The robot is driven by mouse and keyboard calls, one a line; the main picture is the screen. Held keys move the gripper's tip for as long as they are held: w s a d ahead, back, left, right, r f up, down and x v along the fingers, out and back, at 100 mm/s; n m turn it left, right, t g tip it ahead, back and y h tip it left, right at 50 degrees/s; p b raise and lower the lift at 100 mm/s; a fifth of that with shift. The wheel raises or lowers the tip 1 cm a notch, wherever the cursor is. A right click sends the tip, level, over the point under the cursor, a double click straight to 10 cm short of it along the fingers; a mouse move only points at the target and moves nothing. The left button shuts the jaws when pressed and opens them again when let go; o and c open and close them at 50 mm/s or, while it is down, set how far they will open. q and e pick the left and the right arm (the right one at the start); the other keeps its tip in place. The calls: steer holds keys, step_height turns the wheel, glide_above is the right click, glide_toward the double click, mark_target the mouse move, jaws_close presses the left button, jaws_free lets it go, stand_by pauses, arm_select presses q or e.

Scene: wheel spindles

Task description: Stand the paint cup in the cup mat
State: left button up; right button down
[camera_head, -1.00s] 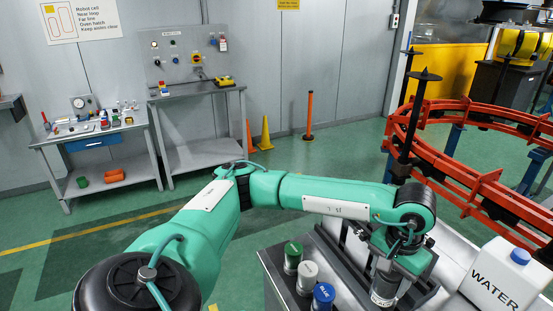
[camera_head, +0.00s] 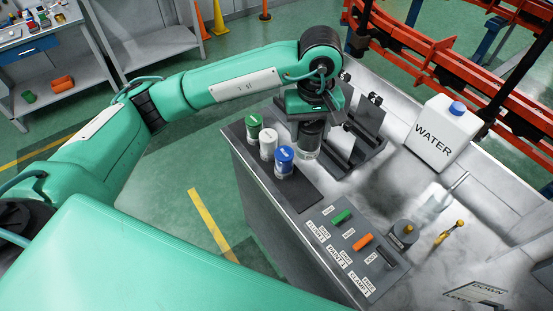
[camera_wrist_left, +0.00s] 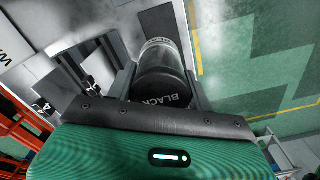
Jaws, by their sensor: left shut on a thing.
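My left gripper (camera_head: 309,128) points down and is shut on the black paint cup (camera_head: 309,143). In the left wrist view, the cup (camera_wrist_left: 162,80) lies between the two fingers, with BLACK on its dark lid. In the head view, it is upright, just right of the blue-lidded cup (camera_head: 285,161); its base is near the bench top, and I cannot tell whether it touches. The dark cup mat (camera_head: 305,194) holds the blue-lidded, white-lidded (camera_head: 267,144) and green-lidded (camera_head: 254,126) cups in a row at the bench's left edge. My right gripper is out of view.
A dark slotted rack (camera_head: 358,150) stands close right of the gripper. A white WATER jug (camera_head: 442,133) is farther right. A button panel (camera_head: 352,243) lies in front of the mat, with a small pot (camera_head: 403,235) and brass piece (camera_head: 450,232) beside it.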

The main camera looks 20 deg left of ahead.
arm_select(q)
step_height(320, 180, down, 20)
steer(key=p, duration=0.6)
steer(key=shift+r, duration=0.2)
steer(key=shift+f, duration=0.2)
steer(key=o, duration=1.2)
steer(key=shift+r, duration=0.1)
